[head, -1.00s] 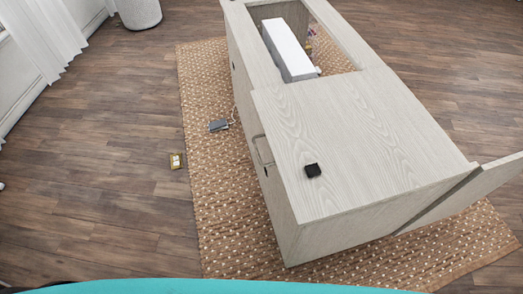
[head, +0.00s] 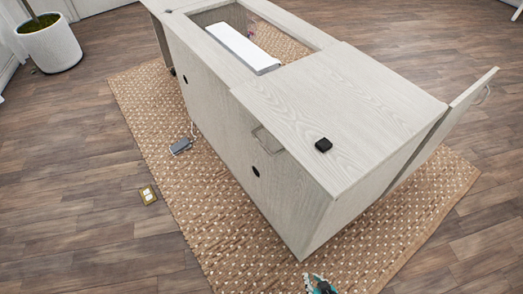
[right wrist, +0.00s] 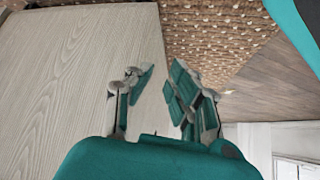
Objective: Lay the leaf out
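The sewing cabinet (head: 285,185) is pale wood-grain and stands on a rug. A flat panel that looks like the folded leaf (head: 345,95) lies on its near top, its edge slightly raised beside the opening. My right gripper (head: 320,285) shows only as a teal tip at the bottom edge, in front of the cabinet's near corner. In the right wrist view its fingers (right wrist: 158,85) are apart with nothing gripped. A pale wood panel (right wrist: 75,75) fills the left there, its edge running behind the fingers. My left gripper is out of view.
A side panel with a handle (head: 455,105) stands out at the cabinet's right end. A white item (head: 240,48) sits in the top opening. A potted plant (head: 48,45) stands far left.

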